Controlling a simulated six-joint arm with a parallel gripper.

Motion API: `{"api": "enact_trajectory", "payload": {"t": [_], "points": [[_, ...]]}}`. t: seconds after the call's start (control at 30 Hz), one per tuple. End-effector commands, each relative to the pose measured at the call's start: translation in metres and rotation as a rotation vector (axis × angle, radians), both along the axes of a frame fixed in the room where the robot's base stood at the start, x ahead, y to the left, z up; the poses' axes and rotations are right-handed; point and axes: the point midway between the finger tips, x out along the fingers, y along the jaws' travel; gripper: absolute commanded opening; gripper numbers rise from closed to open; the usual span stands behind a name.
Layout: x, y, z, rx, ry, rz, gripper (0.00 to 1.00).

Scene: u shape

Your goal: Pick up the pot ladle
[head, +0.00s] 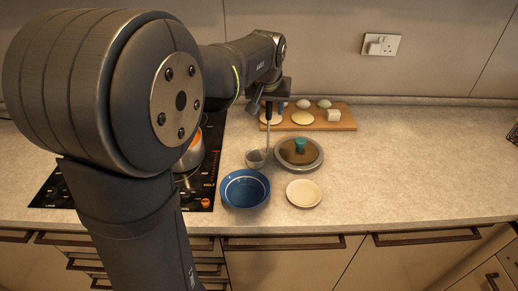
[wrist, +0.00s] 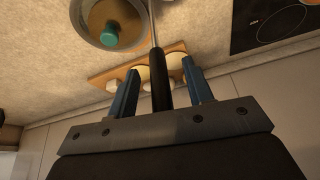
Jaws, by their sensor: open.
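The pot ladle has a black handle (wrist: 160,82) and a thin metal shaft. In the head view its bowl (head: 256,158) is low, beside the blue bowl and the lidded pan, and its shaft rises steeply to the handle. My gripper (wrist: 161,68) is open, with its two blue fingers on either side of the black handle and visible gaps between. In the head view my gripper (head: 276,104) is at the top of the handle, in front of the wooden board. The top end of the handle is hidden by the gripper.
A lid with a teal knob (head: 299,152) is just right of the ladle. A blue bowl (head: 245,189) and a cream plate (head: 303,193) are in front. A wooden board (head: 345,118) with several food pieces lies behind.

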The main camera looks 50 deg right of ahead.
Motion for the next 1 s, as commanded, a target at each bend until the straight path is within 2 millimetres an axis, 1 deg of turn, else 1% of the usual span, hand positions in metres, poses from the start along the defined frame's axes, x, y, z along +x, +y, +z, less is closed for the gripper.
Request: {"api": "enact_trajectory", "payload": {"t": [0.1, 0.13, 0.2, 0.27, 0.3, 0.37, 0.63, 0.77, 0.87, 0.97, 1.0], "points": [[0.0, 0.0, 0.0, 0.0, 0.0, 0.0, 0.47], [0.0, 0.0, 0.0, 0.0, 0.0, 0.0, 0.45], [0.0, 0.0, 0.0, 0.0, 0.0, 0.0, 0.31], [0.0, 0.0, 0.0, 0.0, 0.0, 0.0, 0.19], [0.0, 0.0, 0.0, 0.0, 0.0, 0.0, 0.11], [0.0, 0.0, 0.001, 0.0, 0.0, 0.0, 0.0], [0.0, 0.0, 0.001, -0.001, -0.001, 0.0, 0.0], [0.0, 0.0, 0.006, -0.001, -0.001, 0.0, 0.0], [0.0, 0.0, 0.015, -0.004, -0.002, 0.0, 0.0], [0.0, 0.0, 0.03, -0.005, -0.002, 0.0, 0.0], [0.0, 0.0, 0.038, -0.005, -0.002, 0.0, 0.0]]}}
